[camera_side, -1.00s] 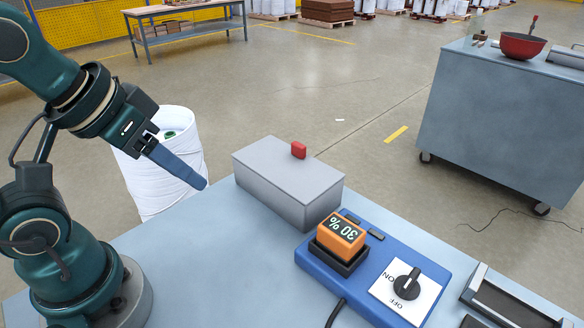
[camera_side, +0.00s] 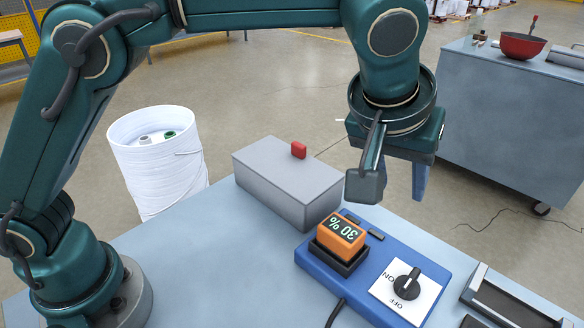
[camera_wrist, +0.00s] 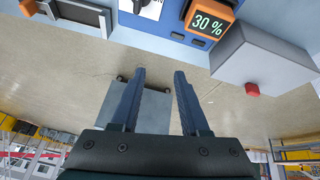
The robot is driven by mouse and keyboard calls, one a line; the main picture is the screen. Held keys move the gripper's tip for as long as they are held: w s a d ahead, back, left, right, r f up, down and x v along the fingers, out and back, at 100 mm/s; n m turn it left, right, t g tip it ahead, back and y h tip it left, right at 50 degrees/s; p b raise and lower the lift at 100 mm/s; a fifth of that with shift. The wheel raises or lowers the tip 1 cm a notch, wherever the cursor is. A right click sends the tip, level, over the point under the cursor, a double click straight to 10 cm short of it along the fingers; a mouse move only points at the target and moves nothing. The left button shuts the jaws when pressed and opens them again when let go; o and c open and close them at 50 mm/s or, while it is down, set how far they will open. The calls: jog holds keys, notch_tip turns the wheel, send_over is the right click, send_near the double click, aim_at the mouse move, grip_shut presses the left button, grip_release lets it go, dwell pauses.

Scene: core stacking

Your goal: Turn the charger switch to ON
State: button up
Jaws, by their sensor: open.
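The charger is a blue base (camera_side: 330,283) on the table, with an orange battery block (camera_side: 341,232) reading 30 % in its dock. Its switch is a black knob (camera_side: 407,284) on a white plate (camera_side: 424,299) marked ON and OFF. I cannot tell exactly which mark the knob points at. My gripper (camera_side: 405,192) is open and empty, above and behind the charger, apart from the switch. One finger is partly hidden in the side view. In the wrist view, my gripper's blue fingers (camera_wrist: 159,73) are spread, with the switch knob (camera_wrist: 141,4) cut off at the top edge.
A grey box (camera_side: 285,185) with a red button (camera_side: 298,150) stands beside the charger, near my gripper. A metal fixture (camera_side: 510,302) lies to the charger's right. A black cable (camera_side: 335,313) leaves the charger's front. A white bin (camera_side: 160,170) stands beyond the table.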

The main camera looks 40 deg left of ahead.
jog(key=m+g, duration=0.1)
jog(key=m, duration=0.1)
send_over(412, 278)
jog(key=s, duration=0.2)
jog(key=f, duration=0.7)
jog(key=shift+s+f, duration=0.2)
jog(key=shift+f, duration=0.35)
jog(key=shift+x, duration=2.2)
grip_shut()
